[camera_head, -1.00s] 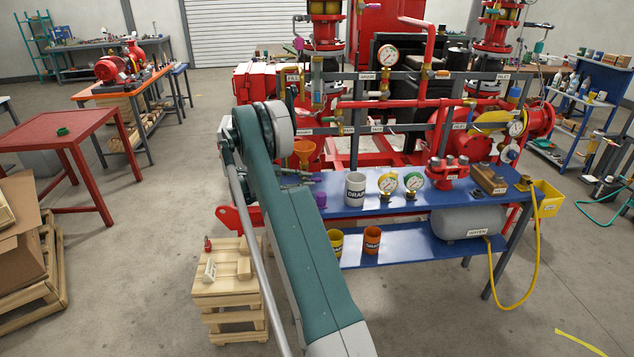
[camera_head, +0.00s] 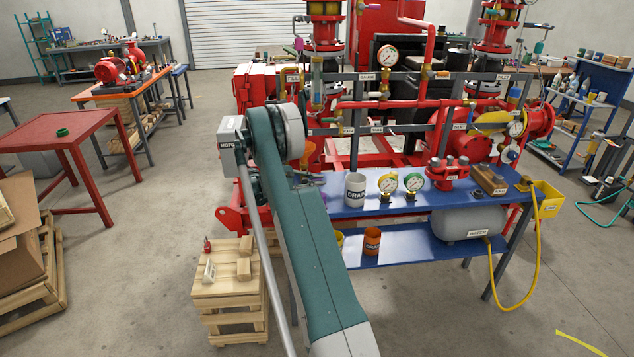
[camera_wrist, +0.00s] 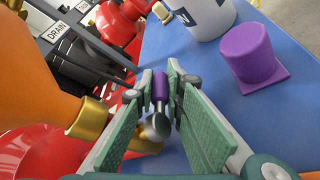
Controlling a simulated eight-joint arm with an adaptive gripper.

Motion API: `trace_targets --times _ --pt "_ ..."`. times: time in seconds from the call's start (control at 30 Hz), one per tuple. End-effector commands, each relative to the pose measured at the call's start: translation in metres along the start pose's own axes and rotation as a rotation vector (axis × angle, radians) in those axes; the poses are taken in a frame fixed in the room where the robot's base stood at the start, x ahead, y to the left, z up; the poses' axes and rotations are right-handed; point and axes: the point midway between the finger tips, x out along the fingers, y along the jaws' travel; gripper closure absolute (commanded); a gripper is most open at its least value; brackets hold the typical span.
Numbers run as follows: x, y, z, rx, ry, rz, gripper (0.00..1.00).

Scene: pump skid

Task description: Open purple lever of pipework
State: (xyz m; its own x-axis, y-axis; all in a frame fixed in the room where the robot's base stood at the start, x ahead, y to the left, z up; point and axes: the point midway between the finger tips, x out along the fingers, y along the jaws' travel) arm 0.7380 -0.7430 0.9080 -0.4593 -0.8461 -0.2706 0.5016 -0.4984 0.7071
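The purple lever (camera_wrist: 160,90) has a purple sleeve and a rounded grey end pointing toward the wrist camera. In the wrist view it lies between the green-padded fingers of my gripper (camera_wrist: 161,82). The fingers stand on both sides of the sleeve with narrow gaps, and no firm grip shows. My arm hides most of the gripper there. The lever's joint to the pipework is hard to make out.
A purple cap-like block (camera_wrist: 247,55) and a white DRAIN cup (camera_head: 355,189) stand on the blue bench (camera_head: 450,205). An orange funnel (camera_wrist: 40,70) and brass fitting (camera_wrist: 90,117) are close at the left in the wrist view. Red pipework (camera_head: 400,104) rises behind.

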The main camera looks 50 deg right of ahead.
Motion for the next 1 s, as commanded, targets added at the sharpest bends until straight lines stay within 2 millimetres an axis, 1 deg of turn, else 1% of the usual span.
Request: trace_targets --times 0.27,0.7,1.0 --pt "0.000 0.000 -0.001 -0.006 -0.013 0.012 1.00" --pt "-0.004 0.007 0.005 -0.065 -0.167 0.156 1.00" --pt "-0.006 0.010 0.008 -0.073 -0.187 0.173 1.00"
